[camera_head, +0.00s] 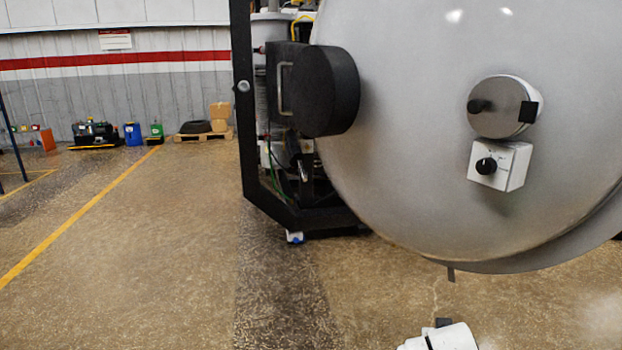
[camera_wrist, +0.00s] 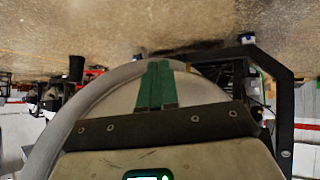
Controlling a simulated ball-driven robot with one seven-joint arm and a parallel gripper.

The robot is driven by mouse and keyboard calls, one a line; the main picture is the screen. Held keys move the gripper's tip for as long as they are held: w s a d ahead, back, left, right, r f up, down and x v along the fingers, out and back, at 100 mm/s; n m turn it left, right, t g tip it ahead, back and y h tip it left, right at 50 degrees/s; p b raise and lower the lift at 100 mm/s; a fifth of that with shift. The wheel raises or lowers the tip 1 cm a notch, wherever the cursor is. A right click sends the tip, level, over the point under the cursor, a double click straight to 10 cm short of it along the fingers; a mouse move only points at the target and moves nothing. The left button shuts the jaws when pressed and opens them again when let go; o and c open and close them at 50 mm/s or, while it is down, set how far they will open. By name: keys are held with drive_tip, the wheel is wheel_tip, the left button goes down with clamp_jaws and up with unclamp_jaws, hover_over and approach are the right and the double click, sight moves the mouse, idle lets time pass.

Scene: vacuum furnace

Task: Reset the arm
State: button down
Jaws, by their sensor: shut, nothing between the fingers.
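My gripper (camera_wrist: 159,66) shows in the wrist view, its two green fingers pressed together with nothing between them. Behind the fingers is the grey round furnace door (camera_wrist: 100,96), and the scene there appears upside down, with the floor at the top. In the head view the large grey furnace door (camera_head: 410,130) fills the right side. A small white part of my arm shows at the bottom edge of the head view, below the door. The rest of the arm is out of the head view.
The furnace's black frame (camera_head: 246,130) stands left of the door. A black round block (camera_head: 330,91), a round port (camera_head: 500,107) and a white knob box (camera_head: 499,165) stick out. Floor at left is clear; containers and a pallet (camera_head: 202,135) line the far wall.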

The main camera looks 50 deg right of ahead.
drive_tip(key=w+a+f+n+y, duration=0.1)
drive_tip(key=a+f+n+y, duration=0.15)
drive_tip(key=a, duration=0.65)
drive_tip(key=w+a+f+n+y, duration=0.1)
drive_tip(key=a+f+n+y, duration=0.15)
drive_tip(key=a, duration=0.65)
drive_tip(key=s+a+f+n+g+y, duration=0.1)
drive_tip(key=s+a+n+y, duration=0.2)
drive_tip(key=a, duration=0.5)
drive_tip(key=s+a+f+n+g+y, duration=0.1)
drive_tip(key=s+a+n, duration=0.3)
drive_tip(key=a, duration=0.5)
wheel_tip(320, 180, up, 14)
drive_tip(key=p, duration=1.4)
drive_tip(key=shift+s+m, duration=0.4)
